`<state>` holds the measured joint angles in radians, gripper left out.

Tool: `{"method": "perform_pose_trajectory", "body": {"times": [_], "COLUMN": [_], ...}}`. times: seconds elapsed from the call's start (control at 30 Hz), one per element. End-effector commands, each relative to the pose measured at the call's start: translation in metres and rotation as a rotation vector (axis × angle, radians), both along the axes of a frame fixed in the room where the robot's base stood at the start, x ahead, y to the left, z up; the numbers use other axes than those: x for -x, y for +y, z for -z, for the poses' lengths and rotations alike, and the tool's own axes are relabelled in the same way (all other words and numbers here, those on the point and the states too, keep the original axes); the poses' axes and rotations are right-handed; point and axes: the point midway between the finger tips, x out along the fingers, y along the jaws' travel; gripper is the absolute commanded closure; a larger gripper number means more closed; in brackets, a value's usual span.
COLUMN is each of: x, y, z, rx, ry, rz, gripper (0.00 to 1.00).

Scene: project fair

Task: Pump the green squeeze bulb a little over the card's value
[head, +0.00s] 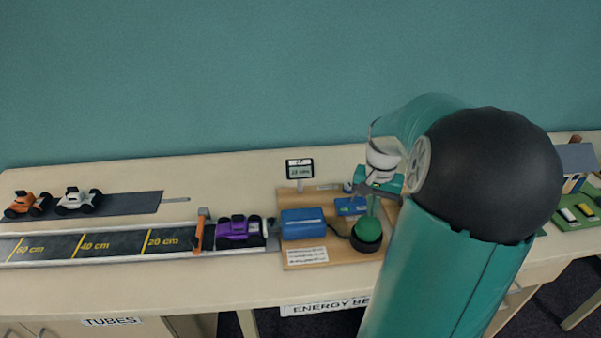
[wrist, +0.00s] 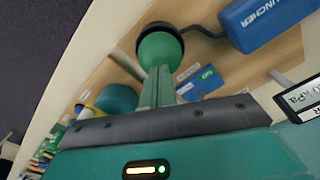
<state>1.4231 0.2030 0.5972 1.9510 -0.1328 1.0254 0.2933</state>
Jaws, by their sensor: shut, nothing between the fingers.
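The green squeeze bulb (head: 367,230) stands in a dark round base on the wooden board, linked by a dark hose to the blue launcher box (head: 303,224). The bulb also shows in the wrist view (wrist: 158,50). My gripper (wrist: 158,72) is shut and empty, its fingertips against or just over the bulb; I cannot tell if they press it. In the head view my gripper (head: 370,211) points down from above the bulb. A small display (head: 300,169) reads in kPa; its number is too small to read. A blue card (head: 350,206) lies behind the bulb, its value unreadable.
A purple car (head: 239,229) sits on the marked track (head: 115,243) left of the launcher, beside an orange post (head: 198,232). Orange (head: 27,204) and white (head: 78,201) cars stand on a dark strip at far left. A house model (head: 577,168) is at right.

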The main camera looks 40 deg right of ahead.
Motion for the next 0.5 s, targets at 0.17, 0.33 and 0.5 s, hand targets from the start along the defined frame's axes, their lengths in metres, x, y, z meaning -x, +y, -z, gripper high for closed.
{"method": "perform_pose_trajectory", "body": {"times": [0.17,0.33,0.5], "x": [0.0,0.0,-0.0001], "y": [0.0,0.0001,0.0003], "z": [0.0001,0.0015,0.0076], "rx": [0.0,-0.001,-0.002], "ry": [0.0,0.0,0.001], "rz": [0.0,0.0,-0.001], "gripper": [1.0,1.0,1.0]}}
